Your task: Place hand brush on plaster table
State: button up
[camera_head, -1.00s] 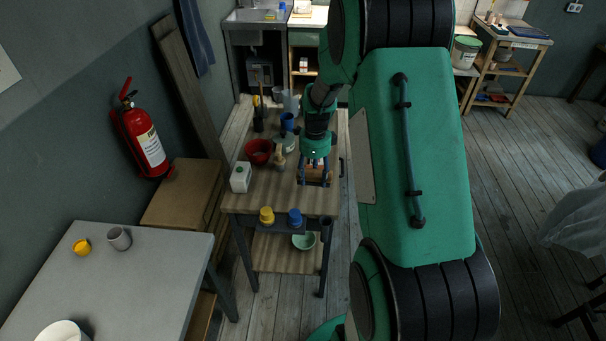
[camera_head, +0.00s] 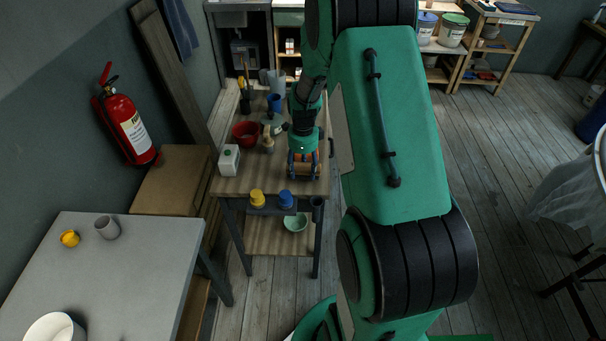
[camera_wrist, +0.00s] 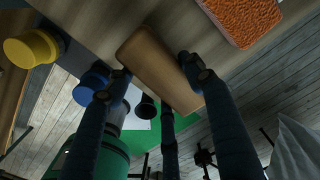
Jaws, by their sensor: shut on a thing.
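The hand brush shows as a plain brown wooden block (camera_wrist: 160,68) in the wrist view, between my gripper's fingers (camera_wrist: 155,75). In the head view my gripper (camera_head: 304,168) is at the front right of the wooden work table, shut on the brush (camera_head: 304,171). Its bristles cannot be made out, and I cannot tell whether it is clear of the tabletop. A pale grey-topped table (camera_head: 130,262), seemingly the plaster table, stands at lower left, apart from my gripper.
The work table (camera_head: 245,187) also holds a red bowl (camera_head: 245,133), a white box (camera_head: 229,158) and a blue cup (camera_head: 274,103). Yellow (camera_head: 257,198) and blue (camera_head: 286,199) pots line its front. A grey cup (camera_head: 107,228) stands on the grey table; its middle is clear.

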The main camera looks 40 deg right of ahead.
aim_at(303, 168)
jog(key=shift+f, duration=1.05)
jog(key=o, duration=1.2)
jog(key=shift+f, duration=0.1)
notch_tip(303, 168, up, 11)
jog(key=shift+r+p, duration=0.1)
jog(key=shift+p, duration=1.05)
jog(key=shift+r, duration=0.55)
